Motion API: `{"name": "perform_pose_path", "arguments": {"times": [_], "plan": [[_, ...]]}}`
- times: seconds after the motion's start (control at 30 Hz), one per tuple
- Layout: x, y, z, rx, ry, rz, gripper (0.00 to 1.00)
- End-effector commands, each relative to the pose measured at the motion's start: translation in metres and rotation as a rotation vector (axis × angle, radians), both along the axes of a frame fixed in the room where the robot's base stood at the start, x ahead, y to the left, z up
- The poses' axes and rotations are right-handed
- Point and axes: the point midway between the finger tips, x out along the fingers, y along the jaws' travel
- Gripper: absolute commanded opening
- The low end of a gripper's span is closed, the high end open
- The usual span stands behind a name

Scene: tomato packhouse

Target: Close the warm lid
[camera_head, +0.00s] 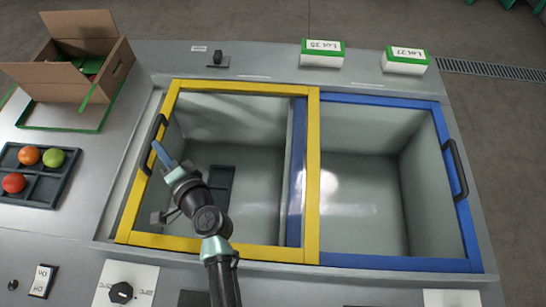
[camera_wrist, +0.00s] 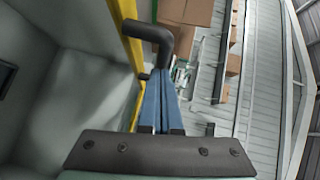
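A yellow-framed lid (camera_head: 313,150) lies over the left well, and a blue-framed lid (camera_head: 390,263) over the right well. Their frames overlap at the middle. Which one is the warm lid I cannot tell. The yellow lid has a black handle (camera_head: 153,143) on its left side; the handle also shows large in the wrist view (camera_wrist: 153,35). The blue lid's handle (camera_head: 456,170) is on its right side. My gripper (camera_head: 157,147) is at the yellow lid's handle, its blue fingers together with nothing seen between them. Whether they touch the handle I cannot tell.
A dark tray (camera_head: 218,188) shows in the left well. A cardboard box (camera_head: 60,80) and a fruit tray (camera_head: 58,172) stand at the left. Lot boxes (camera_head: 322,60) (camera_head: 404,67) stand at the back. A knob (camera_head: 121,293) is on the front panel.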

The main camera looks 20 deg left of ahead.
Motion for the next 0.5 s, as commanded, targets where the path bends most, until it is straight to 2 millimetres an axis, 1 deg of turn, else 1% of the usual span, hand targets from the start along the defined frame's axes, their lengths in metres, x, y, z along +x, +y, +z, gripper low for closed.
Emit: {"name": "perform_pose_path", "arguments": {"times": [0.03, 0.1, 0.2, 0.3, 0.5], "plan": [[-0.003, 0.013, 0.000, 0.000, 0.000, 0.005, 0.00], [-0.005, 0.027, 0.000, 0.000, -0.002, 0.003, 0.00], [-0.008, 0.042, 0.000, -0.001, 0.000, 0.002, 0.00], [-0.010, 0.052, 0.001, 0.000, 0.000, 0.000, 0.00], [-0.012, 0.061, 0.001, 0.001, 0.001, -0.001, 0.00]]}}
